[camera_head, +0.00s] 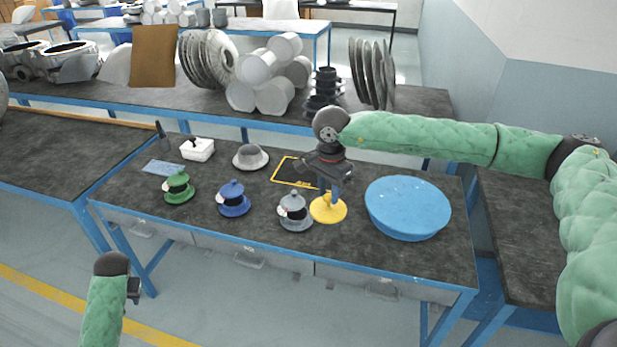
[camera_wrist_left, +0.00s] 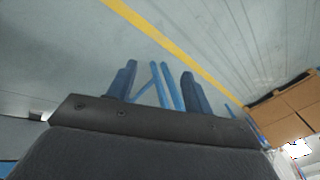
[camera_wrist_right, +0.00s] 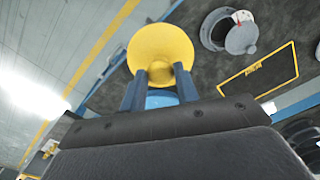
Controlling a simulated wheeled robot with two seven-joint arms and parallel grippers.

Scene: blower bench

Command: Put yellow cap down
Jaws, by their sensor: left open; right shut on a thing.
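The yellow cap (camera_head: 328,211) is a round disc with a raised centre, at the front of the bench between the grey cap (camera_head: 295,212) and the blue basin. My right gripper (camera_head: 332,197) points down and is shut on the yellow cap's raised centre; the cap also shows between the fingers in the right wrist view (camera_wrist_right: 161,50). I cannot tell whether the cap touches the bench top. My left gripper (camera_head: 133,290) is open and empty, low in front of the bench; its two fingers show apart in the left wrist view (camera_wrist_left: 158,85).
The blue basin (camera_head: 408,206) stands right of the yellow cap. A green cap (camera_head: 179,187), a blue cap (camera_head: 233,200) and a grey bowl-like piece (camera_head: 250,157) stand to the left. A yellow-edged black panel (camera_head: 290,172) lies behind. A white box (camera_head: 198,149) stands at the back left.

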